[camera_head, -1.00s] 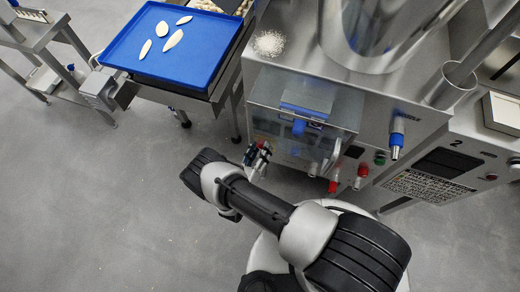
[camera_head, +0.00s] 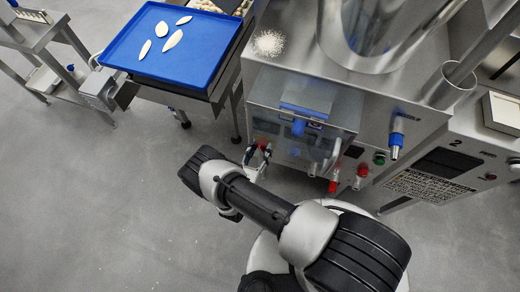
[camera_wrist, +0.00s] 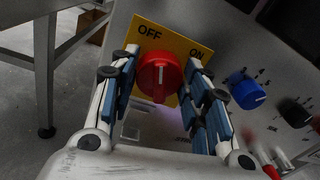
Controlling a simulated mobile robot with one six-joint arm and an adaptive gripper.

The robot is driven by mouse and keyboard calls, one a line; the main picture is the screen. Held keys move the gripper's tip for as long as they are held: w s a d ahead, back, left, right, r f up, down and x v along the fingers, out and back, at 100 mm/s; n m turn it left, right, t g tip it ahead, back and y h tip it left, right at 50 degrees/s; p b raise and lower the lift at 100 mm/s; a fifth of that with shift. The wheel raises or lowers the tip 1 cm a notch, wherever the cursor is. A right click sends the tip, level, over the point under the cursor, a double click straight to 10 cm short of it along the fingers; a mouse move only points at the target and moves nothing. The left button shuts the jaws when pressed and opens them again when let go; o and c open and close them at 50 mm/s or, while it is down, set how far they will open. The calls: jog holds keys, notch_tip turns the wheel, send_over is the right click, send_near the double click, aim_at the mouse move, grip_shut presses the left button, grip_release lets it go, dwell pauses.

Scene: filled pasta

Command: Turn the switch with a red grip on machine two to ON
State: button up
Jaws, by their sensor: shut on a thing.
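In the wrist view, the round red grip (camera_wrist: 160,77) of a switch sits on a yellow plate (camera_wrist: 178,46) marked OFF at upper left and ON at right. A pale line marks the grip's face. My gripper (camera_wrist: 163,88) has its blue-padded fingers on either side of the red grip and is shut on it. In the head view, my gripper (camera_head: 258,163) is at the lower left front of the steel machine (camera_head: 300,75); the switch is mostly hidden there by the fingers.
In the wrist view, a blue knob (camera_wrist: 246,90) is close to the right of my fingers. In the head view, red-handled parts (camera_head: 334,184) stick out farther right, near a panel (camera_head: 435,175) marked 2. A blue tray (camera_head: 125,45) stands left. Floor at lower left is clear.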

jog(key=m, duration=0.3)
jog(key=shift+m, duration=0.3)
jog(key=m, duration=0.3)
jog(key=shift+s+d+y+p, duration=0.1)
jog(key=shift+d+y+p, duration=0.05)
jog(key=shift+y+p, duration=0.25)
jog(key=m+p, duration=0.1)
jog(key=m, duration=0.5)
jog(key=shift+d+y, duration=0.1)
jog(key=shift+y, duration=0.2)
jog(key=o, duration=1.1)
jog(key=shift+c, duration=0.2)
jog(key=f+v, duration=0.1)
jog(key=v, duration=1.1)
jog(key=shift+r, duration=0.45)
jog(key=shift+s, duration=0.15)
